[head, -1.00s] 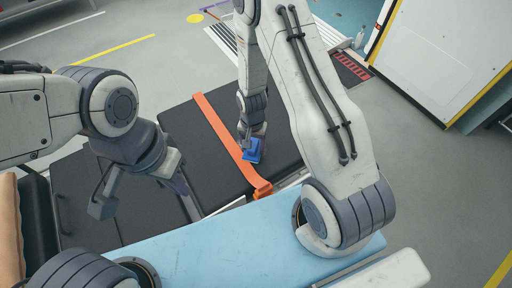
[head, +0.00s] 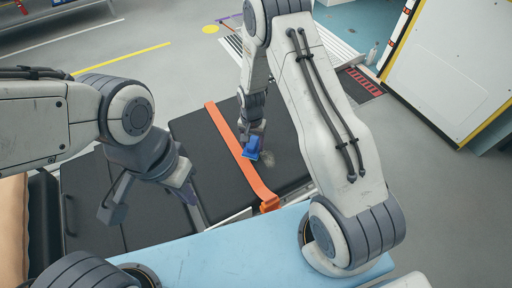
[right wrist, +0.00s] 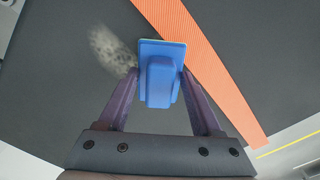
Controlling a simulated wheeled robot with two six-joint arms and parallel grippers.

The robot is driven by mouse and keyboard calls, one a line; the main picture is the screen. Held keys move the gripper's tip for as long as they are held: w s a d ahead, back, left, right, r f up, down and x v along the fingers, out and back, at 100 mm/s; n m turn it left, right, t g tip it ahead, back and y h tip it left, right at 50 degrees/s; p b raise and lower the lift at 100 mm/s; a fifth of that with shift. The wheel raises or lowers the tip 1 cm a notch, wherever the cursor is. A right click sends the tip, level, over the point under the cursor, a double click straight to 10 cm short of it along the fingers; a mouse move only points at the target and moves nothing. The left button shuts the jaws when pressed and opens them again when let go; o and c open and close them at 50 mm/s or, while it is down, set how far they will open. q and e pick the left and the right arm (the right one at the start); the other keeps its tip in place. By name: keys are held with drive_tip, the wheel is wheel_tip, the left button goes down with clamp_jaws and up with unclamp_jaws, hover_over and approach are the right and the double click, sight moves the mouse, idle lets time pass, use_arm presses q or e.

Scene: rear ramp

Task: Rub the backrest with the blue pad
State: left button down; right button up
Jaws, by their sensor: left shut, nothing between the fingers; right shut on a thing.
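The blue pad (head: 252,148) is in my right gripper (head: 251,136), over the black backrest (head: 286,135) next to the orange strap. In the right wrist view the pad (right wrist: 160,75) sits between the two purple fingers (right wrist: 159,80), and its right edge overlaps the strap. A pale grey smudge (head: 268,159) marks the backrest beside the pad; it also shows in the right wrist view (right wrist: 112,50). I cannot tell whether the pad touches the surface. My left gripper (head: 189,193) is shut and empty, at the left above the black padding.
The orange strap (head: 236,152) crosses the backrest. A light blue surface (head: 222,249) lies at the front. A white panel with yellow edging (head: 452,68) stands at the right.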

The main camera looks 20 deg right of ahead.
drive_tip(key=shift+w, duration=0.25)
drive_tip(key=shift+d+f, duration=0.1)
drive_tip(key=shift+d, duration=0.65)
drive_tip(key=shift+s+d+p, duration=0.2)
drive_tip(key=shift+s+p, duration=0.05)
drive_tip(key=shift+s, duration=0.9)
drive_tip(key=shift+s+d+p, duration=0.25)
drive_tip(key=shift+s, duration=0.85)
drive_tip(key=shift+s+d+p, duration=0.2)
drive_tip(key=shift+s+p, duration=0.05)
drive_tip(key=shift+s, duration=0.9)
drive_tip(key=shift+s+d, duration=0.15)
drive_tip(key=shift+s, duration=0.75)
drive_tip(key=shift+s+d, duration=0.15)
drive_tip(key=shift+s, duration=0.7)
wheel_tip(320, 180, up, 6)
drive_tip(key=p, duration=0.4)
drive_tip(key=shift+p, duration=0.3)
drive_tip(key=shift+w, duration=0.1)
wheel_tip(320, 180, up, 3)
drive_tip(key=shift+r+p, duration=0.1)
drive_tip(key=shift+p, duration=1.15)
